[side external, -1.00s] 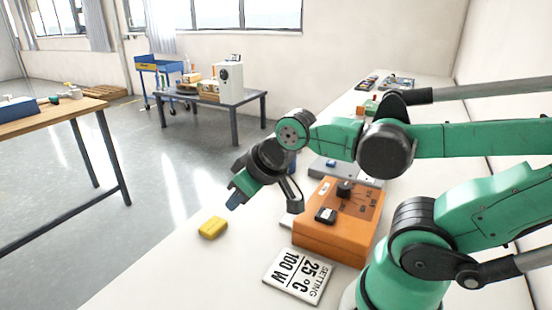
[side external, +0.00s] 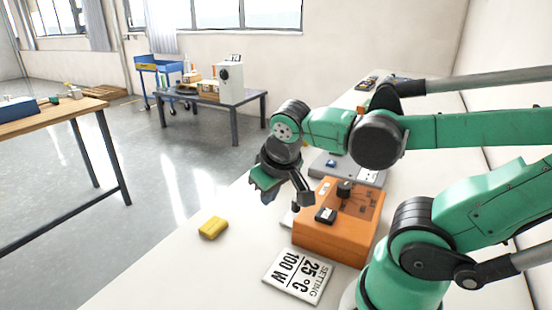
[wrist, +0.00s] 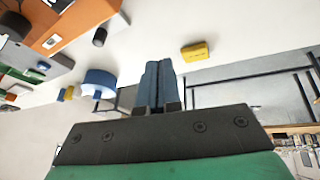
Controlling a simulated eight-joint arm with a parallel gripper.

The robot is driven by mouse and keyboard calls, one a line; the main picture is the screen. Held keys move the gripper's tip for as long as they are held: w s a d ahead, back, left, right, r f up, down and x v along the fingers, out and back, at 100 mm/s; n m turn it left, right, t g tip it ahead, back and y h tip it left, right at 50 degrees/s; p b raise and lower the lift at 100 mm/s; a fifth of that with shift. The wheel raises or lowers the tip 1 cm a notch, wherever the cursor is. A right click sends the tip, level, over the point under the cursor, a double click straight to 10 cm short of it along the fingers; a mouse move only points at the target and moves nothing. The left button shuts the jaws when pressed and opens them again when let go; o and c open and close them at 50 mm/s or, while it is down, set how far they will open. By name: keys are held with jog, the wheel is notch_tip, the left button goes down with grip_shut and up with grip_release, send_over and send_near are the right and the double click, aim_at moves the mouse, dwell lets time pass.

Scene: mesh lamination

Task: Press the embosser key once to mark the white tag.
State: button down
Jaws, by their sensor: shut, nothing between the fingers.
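My gripper (side external: 267,192) hangs over the bench, left of the orange box, with its fingers pointing down. In the wrist view its two blue-grey fingers (wrist: 155,86) are together and empty. A low grey device (side external: 345,172) stands behind the orange box and carries a small blue part (side external: 331,163) and a whitish patch (side external: 368,176). I cannot tell whether that is the embosser, its key or the white tag. A blue round thing (wrist: 97,82) shows left of the fingers in the wrist view; my arm hides its spot in the side view.
The orange box (side external: 335,240) has a black knob and a black switch on top. A yellow block (side external: 213,228) lies near the bench's left edge. The bench front left is clear.

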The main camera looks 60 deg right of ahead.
aim_at(324, 216)
jog(key=s+d+r+m+g+h, duration=0.4)
jog(key=s+d+m+g+h, duration=0.1)
jog(key=s+d+m+g, duration=0.2)
jog(key=shift+s+d+r+m+h, duration=0.3)
jog(key=shift+d+r+m, duration=0.15)
jog(key=shift+m, duration=0.75)
jog(key=shift+f, duration=0.15)
jog(key=shift+f, duration=4.3)
jog(key=shift+f, duration=0.15)
jog(key=shift+f, duration=0.3)
